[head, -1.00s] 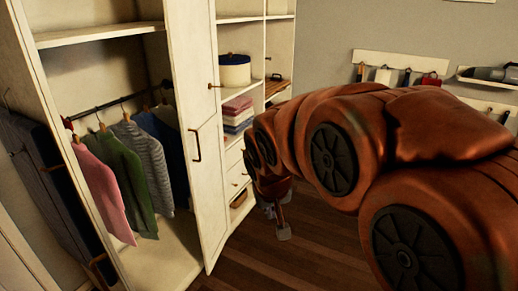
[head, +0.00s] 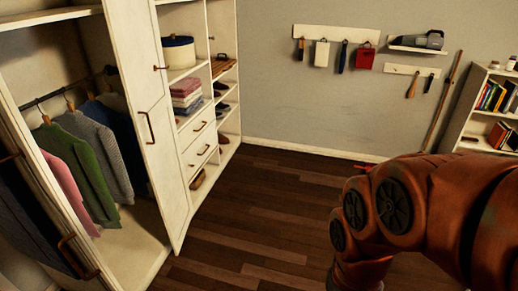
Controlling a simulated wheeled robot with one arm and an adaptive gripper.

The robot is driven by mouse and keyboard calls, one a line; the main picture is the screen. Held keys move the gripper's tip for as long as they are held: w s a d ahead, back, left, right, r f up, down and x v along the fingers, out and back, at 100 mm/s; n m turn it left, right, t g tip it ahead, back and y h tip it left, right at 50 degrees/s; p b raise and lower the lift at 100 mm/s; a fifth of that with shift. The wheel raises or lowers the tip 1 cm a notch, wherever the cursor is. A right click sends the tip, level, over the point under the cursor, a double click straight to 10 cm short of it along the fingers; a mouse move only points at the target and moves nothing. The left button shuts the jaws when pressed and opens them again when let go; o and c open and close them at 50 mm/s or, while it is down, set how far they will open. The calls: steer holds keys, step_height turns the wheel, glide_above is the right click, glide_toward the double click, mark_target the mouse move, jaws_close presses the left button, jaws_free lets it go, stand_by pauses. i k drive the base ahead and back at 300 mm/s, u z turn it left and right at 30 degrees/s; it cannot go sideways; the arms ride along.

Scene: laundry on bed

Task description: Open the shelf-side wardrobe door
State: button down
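The wardrobe (head: 142,262) stands at the left in the head view. Its shelf-side door (head: 168,180) is a tall cream panel beside the shelves, swung outward, with the clothes compartment open to its left. The door has a brown bar handle (head: 148,127). The other door, at the far left, also stands open, with a bar handle (head: 78,256) near the bottom. My orange arm is at the lower right, apart from the doors.
Clothes (head: 82,160) hang inside the wardrobe. Open shelves (head: 222,72) with folded clothes, a round box and drawers stand right of the door. Dark wood floor (head: 265,215) is clear between the wardrobe and my arm. Wall racks (head: 336,34) and a bookcase (head: 480,128) are farther back.

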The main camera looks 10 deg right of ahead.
mark_target(133, 27)
steer(key=u, duration=0.05)
steer(key=i, duration=0.5)
steer(key=u, duration=1)
steer(key=i, duration=0.95)
steer(key=u, duration=1.05)
